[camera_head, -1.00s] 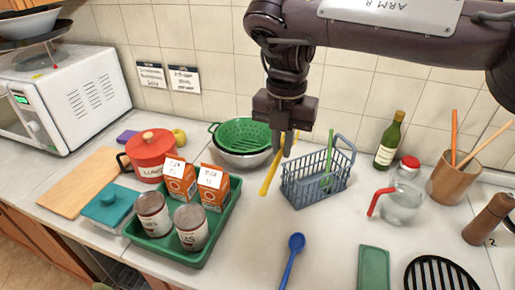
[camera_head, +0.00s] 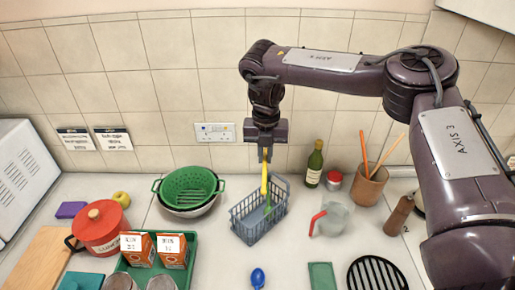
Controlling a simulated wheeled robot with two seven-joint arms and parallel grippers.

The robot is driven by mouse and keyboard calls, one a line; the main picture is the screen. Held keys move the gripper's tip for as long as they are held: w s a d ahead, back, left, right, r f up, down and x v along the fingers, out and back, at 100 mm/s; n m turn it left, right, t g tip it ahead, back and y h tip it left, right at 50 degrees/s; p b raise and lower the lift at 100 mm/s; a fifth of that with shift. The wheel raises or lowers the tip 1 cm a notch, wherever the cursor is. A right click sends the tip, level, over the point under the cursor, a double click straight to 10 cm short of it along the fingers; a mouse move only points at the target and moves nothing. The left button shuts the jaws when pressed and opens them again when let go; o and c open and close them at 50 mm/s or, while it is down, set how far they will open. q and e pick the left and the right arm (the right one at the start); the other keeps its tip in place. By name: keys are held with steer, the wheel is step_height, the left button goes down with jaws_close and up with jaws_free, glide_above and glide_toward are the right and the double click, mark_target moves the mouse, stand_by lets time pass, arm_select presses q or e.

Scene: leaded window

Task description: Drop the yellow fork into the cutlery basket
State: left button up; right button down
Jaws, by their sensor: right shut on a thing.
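The yellow fork (camera_head: 264,180) is held upright in my right gripper (camera_head: 265,156), which is shut on its upper end. The gripper is above the blue-grey cutlery basket (camera_head: 247,228). The fork hangs down over the basket's opening, and its lower end appears to overlap the basket's interior. A green utensil (camera_head: 267,206) stands in the basket, close to the fork's lower end. I cannot tell whether the two touch. My left gripper is not in view.
A green colander in a bowl (camera_head: 189,190) stands left of the basket. To the right are a green bottle (camera_head: 314,165), a red-lidded jar (camera_head: 333,181), a glass jug (camera_head: 332,220) and a wooden utensil pot (camera_head: 368,187).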

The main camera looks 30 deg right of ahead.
mark_target(265, 157)
steer(key=shift+f, duration=2.35)
steer(key=c, duration=1.4)
jaws_free()
steer(key=shift+r, duration=0.1)
steer(key=shift+r+b, duration=0.25)
steer(key=shift+b, duration=0.05)
step_height(265, 157, up, 7)
steer(key=shift+r+b, duration=0.1)
steer(key=shift+b, duration=0.85)
